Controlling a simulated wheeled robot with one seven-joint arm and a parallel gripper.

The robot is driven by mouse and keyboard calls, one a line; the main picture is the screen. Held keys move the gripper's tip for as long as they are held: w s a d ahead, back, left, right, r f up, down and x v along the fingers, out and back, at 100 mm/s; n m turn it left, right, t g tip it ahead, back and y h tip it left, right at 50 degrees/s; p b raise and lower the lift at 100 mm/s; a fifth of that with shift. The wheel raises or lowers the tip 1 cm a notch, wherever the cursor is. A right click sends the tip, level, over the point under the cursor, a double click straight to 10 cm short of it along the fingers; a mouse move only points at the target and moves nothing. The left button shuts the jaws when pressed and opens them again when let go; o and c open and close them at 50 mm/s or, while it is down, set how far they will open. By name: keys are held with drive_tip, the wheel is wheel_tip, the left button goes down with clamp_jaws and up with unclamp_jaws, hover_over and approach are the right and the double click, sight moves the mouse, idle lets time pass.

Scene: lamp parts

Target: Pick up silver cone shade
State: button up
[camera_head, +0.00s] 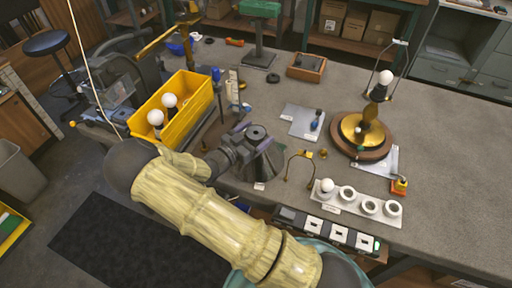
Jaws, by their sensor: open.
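The silver cone shade (265,163) stands on the grey workbench near its front edge, left of centre, with its narrow dark-capped end up. It looks dark grey in this light, and its left side is hidden behind my gripper. My gripper (246,146) reaches in from the left at the height of the cone's upper part. Its fingers are at or around the narrow top; I cannot tell whether they touch it. The jaws are open.
A yellow bin (184,117) with white bulbs stands left of my gripper. A wire harp (298,166) and a socket tray (358,204) lie to the right. A brass lamp base (350,131) sits on a round wooden plate farther right.

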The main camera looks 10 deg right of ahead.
drive_tip(key=shift+w+d, duration=0.15)
drive_tip(key=shift+d, duration=0.05)
drive_tip(key=shift+a, duration=0.25)
drive_tip(key=shift+d, duration=0.2)
drive_tip(key=shift+c, duration=0.6)
drive_tip(key=shift+s+a, duration=0.1)
drive_tip(key=shift+s, duration=0.1)
drive_tip(key=c, duration=1.5)
drive_tip(key=shift+r, duration=0.2)
